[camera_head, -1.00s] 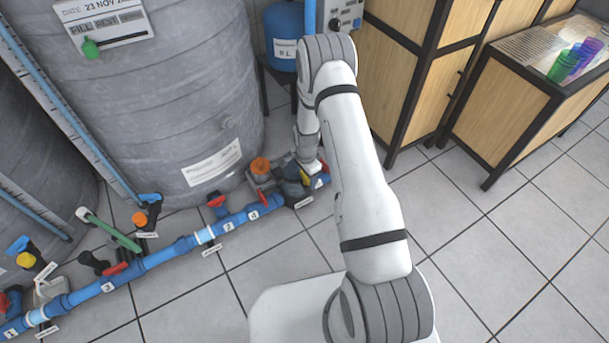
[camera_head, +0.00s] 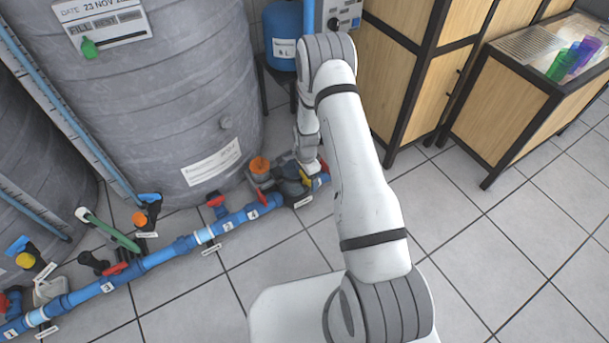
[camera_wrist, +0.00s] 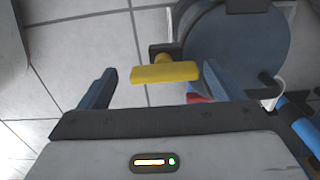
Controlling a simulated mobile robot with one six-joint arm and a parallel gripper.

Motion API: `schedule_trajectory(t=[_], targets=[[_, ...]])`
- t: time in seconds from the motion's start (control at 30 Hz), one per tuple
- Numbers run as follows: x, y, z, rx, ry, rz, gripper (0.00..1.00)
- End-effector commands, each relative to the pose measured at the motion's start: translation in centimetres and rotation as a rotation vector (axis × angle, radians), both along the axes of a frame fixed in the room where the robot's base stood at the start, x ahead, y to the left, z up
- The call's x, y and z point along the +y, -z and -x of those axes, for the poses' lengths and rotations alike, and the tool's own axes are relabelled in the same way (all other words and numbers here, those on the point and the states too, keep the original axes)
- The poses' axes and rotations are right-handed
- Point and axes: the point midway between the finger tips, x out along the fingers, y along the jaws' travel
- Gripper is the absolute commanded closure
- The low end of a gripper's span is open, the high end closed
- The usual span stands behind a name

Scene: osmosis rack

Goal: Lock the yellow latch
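The yellow latch (camera_wrist: 165,72) is a flat bar on a short yellow stem, beside a round blue-grey housing (camera_wrist: 237,45) in the wrist view. In the head view only a small yellow patch of the latch (camera_head: 305,177) shows beneath my gripper, by the dark pump. My gripper (camera_wrist: 160,85) is open, with one dark finger on each side of the latch bar. There is a clear gap on the left and a smaller one on the right. Neither finger visibly touches the bar. In the head view my gripper (camera_head: 313,168) points down and its fingers are mostly hidden.
A blue pipe (camera_head: 175,251) with red-handled valves runs along the floor to the left. An orange-topped fitting (camera_head: 259,166) stands just left of the pump. A large grey tank (camera_head: 170,100) rises behind. Wooden cabinets (camera_head: 395,75) stand to the right. The tiled floor in front is clear.

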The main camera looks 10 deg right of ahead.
Motion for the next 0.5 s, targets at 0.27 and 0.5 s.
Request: schedule_trajectory(t=[0.27, 0.5], targets=[[0.1, -0.5, -0.2, -0.005, -0.002, -0.001, 0.13], [0.1, -4.5, -0.2, -0.006, -0.002, 0.000, 0.13]])
